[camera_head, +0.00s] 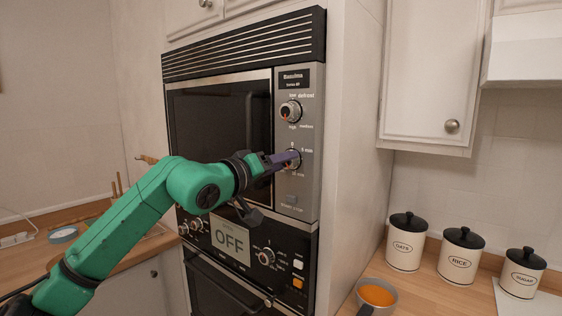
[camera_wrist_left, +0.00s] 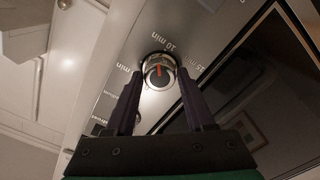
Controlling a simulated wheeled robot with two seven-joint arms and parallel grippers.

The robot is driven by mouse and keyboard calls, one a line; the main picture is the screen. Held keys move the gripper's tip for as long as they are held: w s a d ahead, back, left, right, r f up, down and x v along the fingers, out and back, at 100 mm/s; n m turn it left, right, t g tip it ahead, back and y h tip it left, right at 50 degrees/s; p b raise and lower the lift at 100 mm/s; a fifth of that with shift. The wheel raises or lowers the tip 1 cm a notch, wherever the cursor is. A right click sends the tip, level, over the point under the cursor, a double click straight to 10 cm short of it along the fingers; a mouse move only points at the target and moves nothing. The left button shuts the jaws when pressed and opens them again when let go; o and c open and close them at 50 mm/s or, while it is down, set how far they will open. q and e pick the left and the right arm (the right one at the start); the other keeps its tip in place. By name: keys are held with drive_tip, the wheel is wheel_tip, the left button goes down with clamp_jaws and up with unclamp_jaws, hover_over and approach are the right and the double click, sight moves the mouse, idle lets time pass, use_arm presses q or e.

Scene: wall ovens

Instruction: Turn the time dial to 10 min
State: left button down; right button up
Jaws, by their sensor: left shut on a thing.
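The time dial (camera_head: 293,158) is the lower of two knobs on the upper oven's right-hand panel, partly hidden by my gripper. My left gripper (camera_head: 288,157) reaches it from the left and is shut on it. In the left wrist view the round silver dial (camera_wrist_left: 158,72) sits between the two dark fingertips of my left gripper (camera_wrist_left: 160,74). Its red mark runs nearly upright in that view, with its upper end roughly toward the "10 min" label (camera_wrist_left: 164,43). The "15 min" label (camera_wrist_left: 194,62) shows to the right. My right gripper is not in view.
The upper knob (camera_head: 290,111) with defrost and other settings is above the dial. A start button (camera_head: 291,199) is below it. An "OFF" display (camera_head: 230,242) and lower knobs are under my arm.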

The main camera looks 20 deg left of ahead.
use_arm(q)
drive_tip(key=shift+m, duration=1.7)
drive_tip(key=shift+f+p, duration=0.1)
drive_tip(key=shift+p, duration=0.2)
drive_tip(key=shift+c, duration=1.3)
unclamp_jaws()
drive_tip(key=b+v, duration=0.7)
drive_tip(key=v, duration=0.7)
drive_tip(key=shift+s, duration=0.2)
